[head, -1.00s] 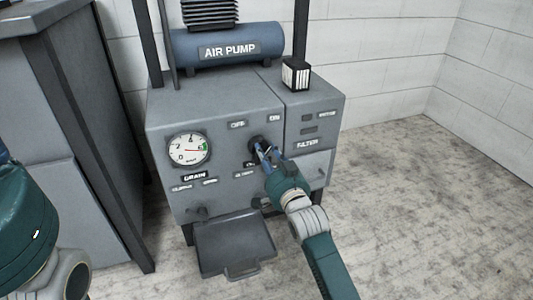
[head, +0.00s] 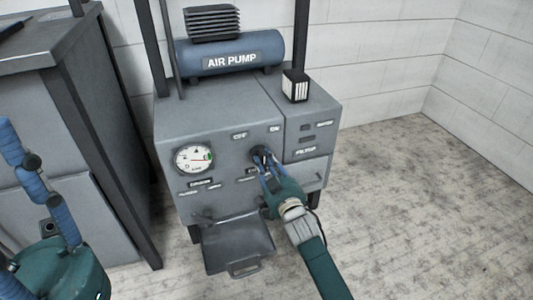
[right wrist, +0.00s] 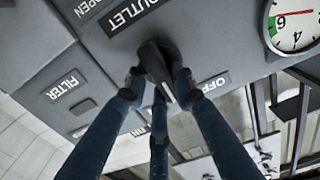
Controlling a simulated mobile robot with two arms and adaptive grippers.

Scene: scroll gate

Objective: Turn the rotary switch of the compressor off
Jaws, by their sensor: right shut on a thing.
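The compressor (head: 222,118) is a grey cabinet with a blue tank marked AIR PUMP on top. Its dark rotary switch (right wrist: 158,62) sits on the front face, with an OFF label (head: 239,135) to its upper left and an ON label (head: 275,128) to its upper right in the head view. My right gripper (head: 262,160) reaches in from the lower right, its blue fingers shut around the switch.
A round gauge (head: 193,158) is left of the switch. A grey tray (head: 238,245) juts out low at the front. A dark cabinet (head: 65,130) stands at the left. The floor (head: 425,200) at the right is clear.

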